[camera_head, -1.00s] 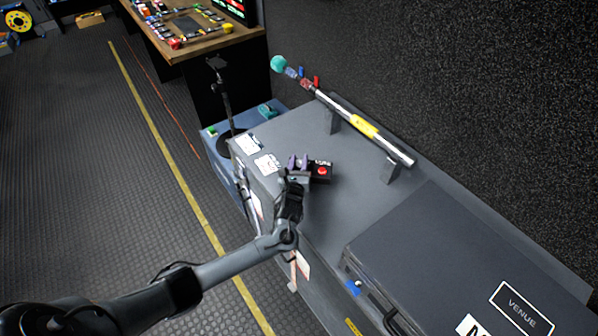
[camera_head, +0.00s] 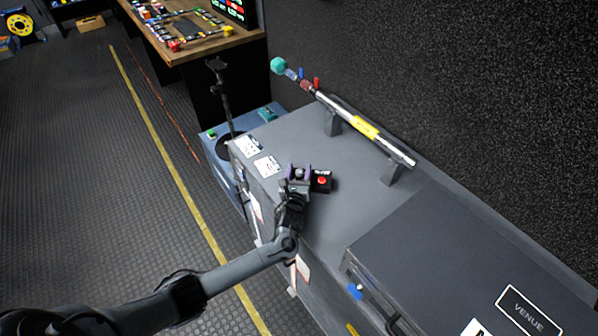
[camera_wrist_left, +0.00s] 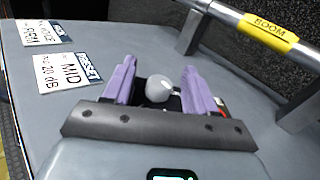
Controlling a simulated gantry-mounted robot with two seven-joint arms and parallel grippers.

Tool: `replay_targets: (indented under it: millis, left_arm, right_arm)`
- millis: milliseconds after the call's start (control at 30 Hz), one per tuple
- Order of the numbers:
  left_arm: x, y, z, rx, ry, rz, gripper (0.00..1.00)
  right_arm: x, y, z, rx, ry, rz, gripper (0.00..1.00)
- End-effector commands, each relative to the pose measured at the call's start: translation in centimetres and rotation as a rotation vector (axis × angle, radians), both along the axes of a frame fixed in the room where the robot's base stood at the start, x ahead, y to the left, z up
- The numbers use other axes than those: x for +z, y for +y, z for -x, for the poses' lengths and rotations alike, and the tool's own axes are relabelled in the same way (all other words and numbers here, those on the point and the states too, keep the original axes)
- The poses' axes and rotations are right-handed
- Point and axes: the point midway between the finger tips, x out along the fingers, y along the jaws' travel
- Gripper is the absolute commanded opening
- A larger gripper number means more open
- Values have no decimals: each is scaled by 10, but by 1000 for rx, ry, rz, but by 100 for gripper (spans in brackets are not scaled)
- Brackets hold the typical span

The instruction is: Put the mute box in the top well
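The mute box appears to be the small black box with a red button (camera_head: 321,181) on the grey case top (camera_head: 345,205). My left gripper (camera_head: 299,175) is right beside it, low over the case. Its purple fingers (camera_wrist_left: 158,88) stand apart, on either side of a pale round knob (camera_wrist_left: 158,88), with a gap showing around the knob. I cannot tell whether this knob belongs to the black box. The right finger hides most of the box in the wrist view, with a bit of red showing past it. I cannot make out the top well. My right gripper is not in view.
A boom pole with a yellow BOOM band (camera_head: 366,130) lies on two stands along the back. A dark VENUE case (camera_head: 430,255) takes up the right. White cards (camera_head: 267,166) lie at the left. A dark upright stand (camera_head: 226,110) rises beyond.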

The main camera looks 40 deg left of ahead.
Motion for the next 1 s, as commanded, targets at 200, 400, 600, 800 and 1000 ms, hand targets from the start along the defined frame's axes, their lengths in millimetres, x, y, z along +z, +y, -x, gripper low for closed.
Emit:
replay_targets:
  millis: [200,400,600,800,1000]
  left_arm:
    - [1,0,0,0,0,1,57]
    - [2,-6,11,-1,0,0,57]
    - [3,-23,39,-2,2,1,57]
    - [3,-41,71,-2,1,2,57]
    - [2,-54,94,-1,1,0,58]
  right_arm:
    - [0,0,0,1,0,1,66]
    - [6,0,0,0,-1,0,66]
    - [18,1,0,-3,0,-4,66]
    - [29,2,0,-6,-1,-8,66]
    - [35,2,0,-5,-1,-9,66]
